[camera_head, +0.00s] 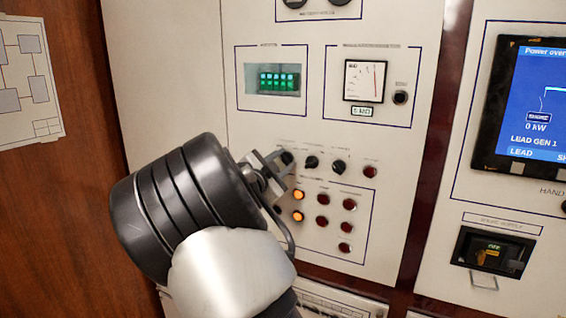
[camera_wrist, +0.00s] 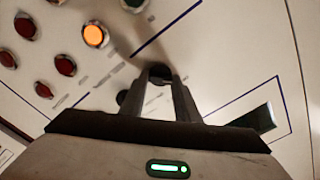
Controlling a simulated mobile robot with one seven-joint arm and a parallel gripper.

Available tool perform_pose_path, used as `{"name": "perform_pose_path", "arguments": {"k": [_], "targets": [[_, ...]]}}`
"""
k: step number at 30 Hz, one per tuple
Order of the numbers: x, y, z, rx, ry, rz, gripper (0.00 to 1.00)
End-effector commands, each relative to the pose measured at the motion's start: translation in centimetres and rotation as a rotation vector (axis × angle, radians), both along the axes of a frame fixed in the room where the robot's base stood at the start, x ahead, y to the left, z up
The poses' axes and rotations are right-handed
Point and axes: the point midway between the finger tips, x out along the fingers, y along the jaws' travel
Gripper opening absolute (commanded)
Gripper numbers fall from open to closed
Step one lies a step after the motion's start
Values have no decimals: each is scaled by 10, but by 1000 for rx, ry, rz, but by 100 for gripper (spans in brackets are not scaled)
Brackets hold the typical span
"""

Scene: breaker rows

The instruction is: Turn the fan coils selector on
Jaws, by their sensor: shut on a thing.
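A row of black selector knobs sits on the pale panel, with labels too small to read, so I cannot tell which is marked fan coils. My gripper (camera_head: 279,161) is at the left end of this row, shut on the leftmost selector knob (camera_head: 287,157). In the wrist view, the two fingers of my gripper (camera_wrist: 167,84) stand on either side of that black knob (camera_wrist: 160,74); its pointer is mostly hidden. The middle knob (camera_head: 311,162) and the right knob (camera_head: 338,167) are free.
Below the knobs are lit orange lamps (camera_head: 298,216) and several dark red lamps (camera_head: 322,198); my arm partly covers this area. Above are a green-lit meter (camera_head: 279,79) and a dial gauge (camera_head: 365,80). A blue screen (camera_head: 540,100) is at the right.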

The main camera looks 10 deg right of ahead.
Motion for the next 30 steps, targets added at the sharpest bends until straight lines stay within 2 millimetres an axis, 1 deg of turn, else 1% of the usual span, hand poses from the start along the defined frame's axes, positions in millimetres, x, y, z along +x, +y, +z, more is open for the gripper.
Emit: {"name": "perform_pose_path", "arguments": {"k": [5, 11, 30], "targets": [[0, 0, -4, 39, -28, 0, 7], [0, 0, -6, 141, -102, 0, 7], [-1, -1, -10, 625, -451, 1, 7]]}}
